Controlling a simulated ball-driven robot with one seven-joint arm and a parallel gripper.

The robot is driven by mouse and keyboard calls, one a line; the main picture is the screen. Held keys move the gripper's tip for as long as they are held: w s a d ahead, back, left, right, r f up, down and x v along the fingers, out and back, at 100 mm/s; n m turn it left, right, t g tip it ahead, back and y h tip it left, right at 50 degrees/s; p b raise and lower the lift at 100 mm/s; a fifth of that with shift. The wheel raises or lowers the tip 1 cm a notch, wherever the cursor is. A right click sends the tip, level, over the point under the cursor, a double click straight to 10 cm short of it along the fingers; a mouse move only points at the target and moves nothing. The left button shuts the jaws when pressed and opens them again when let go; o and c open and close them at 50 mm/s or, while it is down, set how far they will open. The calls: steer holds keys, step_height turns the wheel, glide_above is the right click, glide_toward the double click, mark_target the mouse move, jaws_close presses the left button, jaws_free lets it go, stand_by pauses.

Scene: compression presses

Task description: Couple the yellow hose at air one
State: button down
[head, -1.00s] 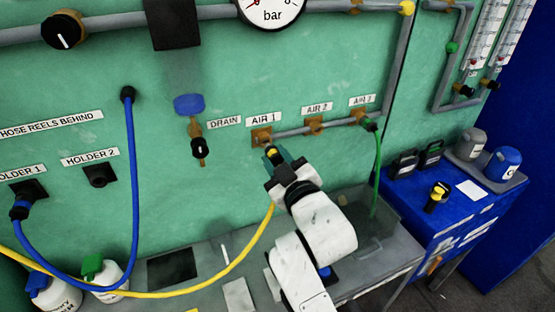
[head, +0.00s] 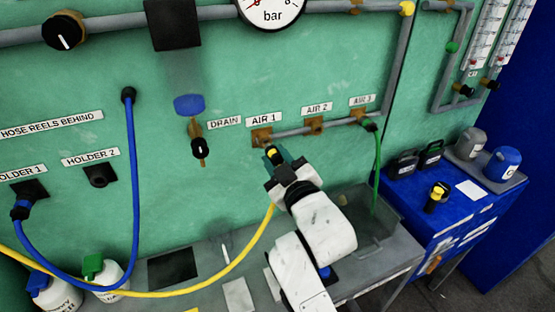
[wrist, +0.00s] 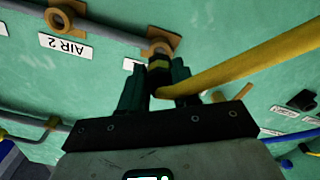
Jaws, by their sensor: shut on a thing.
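The yellow hose (head: 240,262) rises from the lower left to my gripper (head: 277,160). My gripper is shut on the hose's end fitting, a yellow and black coupling (wrist: 159,75) between the dark fingers. The hose bends away to the right there.
The AIR 2 outlet (head: 313,124) is bare. A green hose (head: 377,165) hangs from AIR 3. A blue hose (head: 134,190) loops to holder 1; holder 2 (head: 99,175) is empty. A drain valve (head: 198,149) is left of AIR 1. A grey bench (head: 215,285) lies below.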

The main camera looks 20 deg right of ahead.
mark_target(277, 159)
steer(key=shift+w, duration=1.65)
steer(key=c, duration=0.7)
jaws_free()
steer(key=shift+c, duration=0.2)
steer(key=shift+s+f+b, duration=0.1)
steer(key=shift+s+b, duration=0.25)
steer(key=shift+s, duration=0.15)
steer(key=s+b, duration=0.1)
steer(key=s, duration=0.8)
steer(key=shift+s+b, duration=0.35)
steer(key=shift+s, duration=0.05)
